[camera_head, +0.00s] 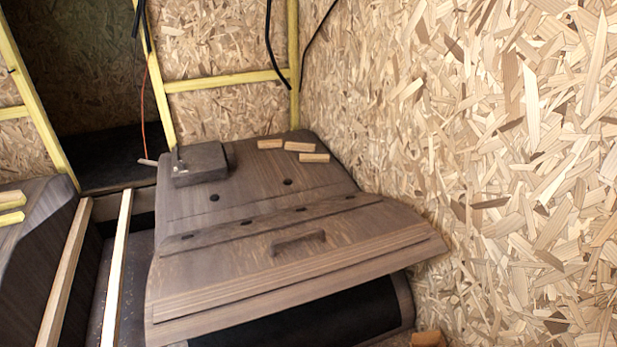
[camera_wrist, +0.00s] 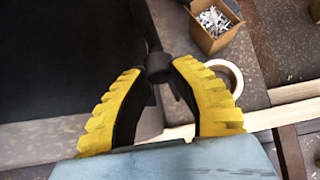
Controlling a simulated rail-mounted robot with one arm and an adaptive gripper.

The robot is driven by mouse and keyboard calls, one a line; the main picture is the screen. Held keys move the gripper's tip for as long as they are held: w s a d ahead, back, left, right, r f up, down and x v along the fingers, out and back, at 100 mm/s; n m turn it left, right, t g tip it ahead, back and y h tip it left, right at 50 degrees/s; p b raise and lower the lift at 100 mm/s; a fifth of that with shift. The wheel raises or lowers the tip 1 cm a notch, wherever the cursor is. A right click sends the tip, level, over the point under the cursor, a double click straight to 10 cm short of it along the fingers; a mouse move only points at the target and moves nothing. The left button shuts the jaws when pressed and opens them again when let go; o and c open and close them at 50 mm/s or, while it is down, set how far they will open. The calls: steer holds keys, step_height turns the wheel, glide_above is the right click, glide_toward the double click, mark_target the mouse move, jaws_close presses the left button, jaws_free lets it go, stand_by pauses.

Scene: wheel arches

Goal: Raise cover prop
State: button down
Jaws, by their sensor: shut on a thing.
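A brown wood-grain cover (camera_head: 270,262) with a bar handle (camera_head: 298,242) lies over the wheel arch in the head view. Its front edge stands clear above a dark opening (camera_head: 300,322). In the wrist view, my gripper (camera_wrist: 160,70) has yellow ridged fingers closed on a dark rod with a thicker collar, which looks like the cover prop (camera_wrist: 146,28). The prop runs from the top of the picture down between the fingers. Its far end and attachment are hidden. My gripper and the prop do not show in the head view.
Several small wood blocks (camera_head: 307,157) and a dark box (camera_head: 200,163) sit on top of the arch. An OSB wall (camera_head: 480,170) closes the right side. The wrist view shows a carton of white pieces (camera_wrist: 214,28), a tape roll (camera_wrist: 237,74) and wooden strips (camera_wrist: 285,116).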

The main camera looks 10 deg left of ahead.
steer(key=shift+f, duration=0.1)
steer(key=a+b, duration=0.1)
steer(key=s+a+b, duration=0.1)
steer(key=a+b, duration=0.1)
steer(key=s+a+b, duration=0.1)
steer(key=b, duration=0.1)
steer(key=shift+s+a+f, duration=0.1)
steer(key=shift+a+f, duration=0.05)
steer(key=shift+f, duration=0.05)
stand_by(0.7)
steer(key=c, duration=0.6)
jaws_free()
steer(key=shift+r, duration=0.1)
steer(key=shift+c, duration=0.2)
